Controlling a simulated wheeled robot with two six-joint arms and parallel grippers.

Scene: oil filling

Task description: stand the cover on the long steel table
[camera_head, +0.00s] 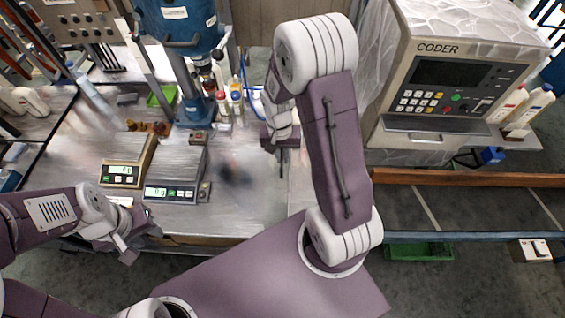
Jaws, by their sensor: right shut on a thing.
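The long steel table (245,212) runs along the left and middle of the head view. My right gripper (281,158) is over the table's right part, left of the coder machine, pointing down. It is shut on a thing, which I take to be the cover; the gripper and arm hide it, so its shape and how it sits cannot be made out. My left gripper (142,246) is at the table's front edge, below the scales. Its fingers look apart, with nothing seen between them.
Two scales (120,174) (170,192) stand on the table, with a blue press (190,60) behind. Small bottles (230,102) stand beside the press. The coder machine (445,80) is at the right. The steel between the right scale and my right gripper is bare, with a dark smudge.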

